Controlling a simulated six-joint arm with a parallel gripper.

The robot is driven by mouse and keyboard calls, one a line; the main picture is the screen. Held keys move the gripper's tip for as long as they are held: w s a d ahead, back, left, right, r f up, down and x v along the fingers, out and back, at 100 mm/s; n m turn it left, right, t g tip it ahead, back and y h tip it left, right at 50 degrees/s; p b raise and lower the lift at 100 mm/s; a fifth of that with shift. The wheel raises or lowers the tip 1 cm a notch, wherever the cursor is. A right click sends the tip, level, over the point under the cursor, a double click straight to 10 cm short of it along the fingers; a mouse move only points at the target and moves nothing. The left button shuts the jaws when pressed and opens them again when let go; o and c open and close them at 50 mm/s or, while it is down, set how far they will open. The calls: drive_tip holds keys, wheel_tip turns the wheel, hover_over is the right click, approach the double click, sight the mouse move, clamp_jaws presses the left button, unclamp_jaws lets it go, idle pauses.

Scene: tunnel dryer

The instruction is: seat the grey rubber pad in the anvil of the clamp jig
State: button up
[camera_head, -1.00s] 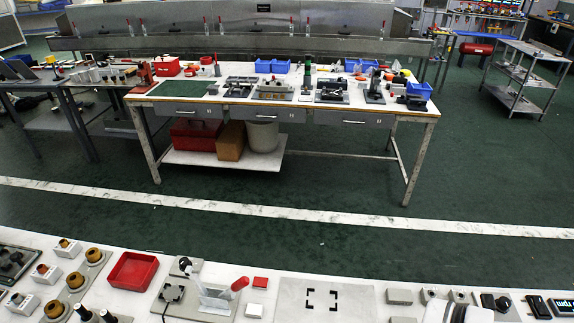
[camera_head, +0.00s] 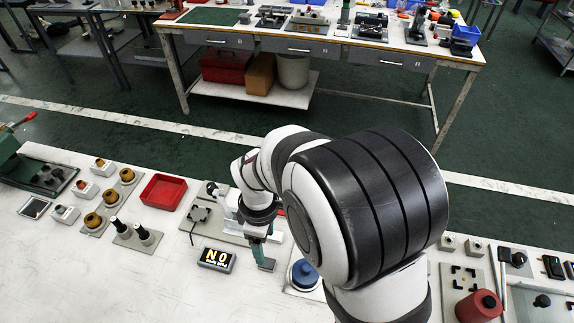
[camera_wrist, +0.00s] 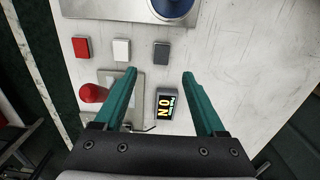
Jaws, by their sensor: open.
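The grey rubber pad (camera_wrist: 162,50) lies flat on the white bench top, just beyond my fingertips in the wrist view. It also shows as a small dark square beside my fingers in the head view (camera_head: 267,265). My gripper (camera_wrist: 159,74) is open and empty, its green fingers (camera_head: 254,252) pointing down near the pad. The clamp jig (camera_head: 204,218) stands behind my gripper in the head view, partly hidden by my arm. Its red handle (camera_wrist: 92,93) and grey base show at the left in the wrist view. The anvil cannot be made out.
A red pad (camera_wrist: 81,47) and a white pad (camera_wrist: 121,50) lie in a row with the grey one. A lit sign (camera_head: 216,259) stands beside my gripper. A round blue part (camera_head: 304,273) is to the right. A red tray (camera_head: 163,191) is left of the jig.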

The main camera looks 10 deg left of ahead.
sight(267, 262)
wheel_tip(267, 262, down, 9)
drive_tip(key=shift+s+f, duration=0.1)
drive_tip(key=shift+s, duration=0.05)
drive_tip(key=shift+c, duration=0.3)
clamp_jaws()
